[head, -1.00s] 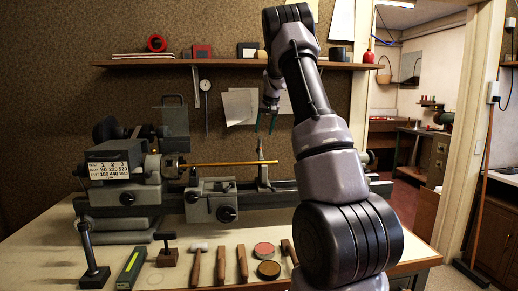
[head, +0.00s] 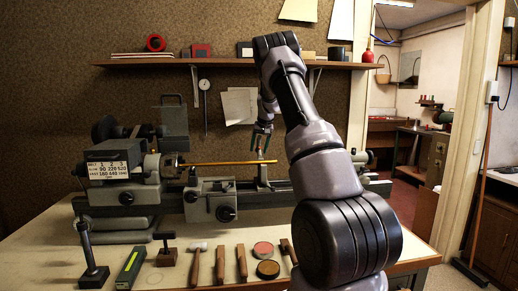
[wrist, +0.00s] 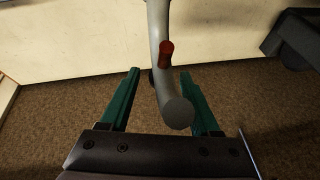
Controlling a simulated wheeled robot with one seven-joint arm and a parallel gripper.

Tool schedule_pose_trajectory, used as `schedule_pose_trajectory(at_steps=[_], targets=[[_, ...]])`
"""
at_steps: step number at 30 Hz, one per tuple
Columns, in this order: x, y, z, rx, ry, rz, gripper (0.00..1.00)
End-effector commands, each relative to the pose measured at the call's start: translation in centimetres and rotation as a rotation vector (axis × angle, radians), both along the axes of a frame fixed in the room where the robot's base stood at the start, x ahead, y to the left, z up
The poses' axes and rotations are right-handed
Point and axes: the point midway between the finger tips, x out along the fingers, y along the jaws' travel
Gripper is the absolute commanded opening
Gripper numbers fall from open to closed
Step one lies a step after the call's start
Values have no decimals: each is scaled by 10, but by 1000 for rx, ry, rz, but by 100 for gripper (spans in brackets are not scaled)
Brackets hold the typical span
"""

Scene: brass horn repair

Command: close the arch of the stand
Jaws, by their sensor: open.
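The stand (head: 263,177) rises from the lathe bed near the right end of the brass tube, with my gripper (head: 262,141) just above it. In the wrist view, a grey curved bar with a round end, which looks like its arch (wrist: 176,108), runs down between my fingers. A short red piece (wrist: 166,53) sticks out from the bar. My gripper also shows in the wrist view (wrist: 160,78), with green fingers open on either side of the bar. I see gaps beside both fingers, and the bar is not gripped. The arch's hinge is not clear.
The lathe (head: 120,185) fills the left of the bench, with the brass tube (head: 222,163) stretching right from it. Mallets and other tools lie along the bench front (head: 240,262). A shelf (head: 225,62) runs along the wall behind my arm.

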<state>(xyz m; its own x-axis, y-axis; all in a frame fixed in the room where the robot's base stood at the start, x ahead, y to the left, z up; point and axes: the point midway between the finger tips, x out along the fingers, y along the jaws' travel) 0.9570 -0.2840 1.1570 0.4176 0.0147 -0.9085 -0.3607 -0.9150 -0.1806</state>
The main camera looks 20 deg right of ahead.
Motion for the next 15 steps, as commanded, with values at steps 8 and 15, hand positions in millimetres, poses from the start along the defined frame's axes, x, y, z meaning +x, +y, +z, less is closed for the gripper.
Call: schedule_pose_trajectory(at_steps=[8, 15], targets=[[0, 0, 0, 0, 0, -1, 0], [-1, -1, 0, 0, 1, -1, 0]])
